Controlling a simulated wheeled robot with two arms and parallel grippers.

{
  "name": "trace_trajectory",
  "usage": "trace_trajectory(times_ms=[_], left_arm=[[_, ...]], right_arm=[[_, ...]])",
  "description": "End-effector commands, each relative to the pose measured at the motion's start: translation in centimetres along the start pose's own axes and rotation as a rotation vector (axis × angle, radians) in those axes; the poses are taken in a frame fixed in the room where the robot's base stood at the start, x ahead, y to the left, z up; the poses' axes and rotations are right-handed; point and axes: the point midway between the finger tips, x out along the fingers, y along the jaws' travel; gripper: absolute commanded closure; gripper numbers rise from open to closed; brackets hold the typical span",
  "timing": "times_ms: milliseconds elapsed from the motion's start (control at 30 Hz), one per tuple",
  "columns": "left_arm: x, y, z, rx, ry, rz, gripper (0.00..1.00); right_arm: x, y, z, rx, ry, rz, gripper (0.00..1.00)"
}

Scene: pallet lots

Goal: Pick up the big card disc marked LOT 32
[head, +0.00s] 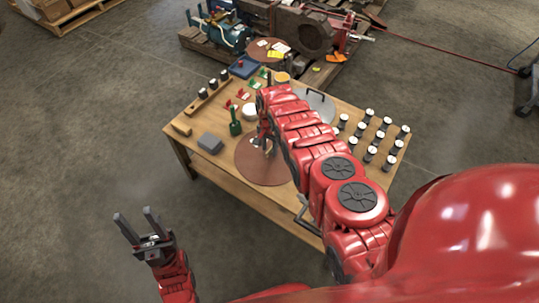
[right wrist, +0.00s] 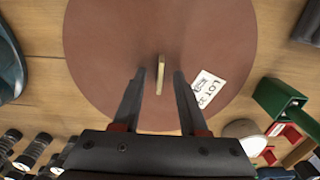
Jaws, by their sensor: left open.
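A big brown disc (head: 255,172) lies flat on the wooden table, at its front edge. It fills the middle of the right wrist view (right wrist: 100,50). A white tag (right wrist: 208,89) on it reads LOT with a number I cannot read surely. A thin pale upright tab (right wrist: 160,75) stands at the disc's middle. My right gripper (right wrist: 159,75) is open over the disc, one finger on each side of the tab, with gaps to both. My left gripper (head: 137,219) is open and empty, off the table at lower left.
Another brown disc (head: 262,58) lies on a loaded pallet behind.

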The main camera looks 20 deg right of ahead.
Motion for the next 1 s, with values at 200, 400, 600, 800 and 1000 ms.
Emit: trace_trajectory(times_ms=[200,400,600,800,1000], left_arm=[[0.02,0.0,-0.01,0.0,0.0,0.0,0.5],[0.01,0.0,0.0,0.0,0.0,0.0,0.5],[0.01,0.0,0.0,0.0,0.0,0.0,0.5],[0.01,0.0,0.0,0.0,0.0,0.0,0.5],[0.01,0.0,0.0,0.0,0.0,0.0,0.5]], right_arm=[[-0.03,0.0,0.01,0.0,0.0,0.0,0.95],[-0.03,0.0,0.01,0.0,0.0,0.0,1.0],[-0.04,-0.01,0.01,0.0,0.0,0.0,1.0],[-0.04,-0.01,0.01,0.0,0.0,0.0,1.0],[-0.04,-0.02,0.0,0.0,0.0,0.0,1.0]])
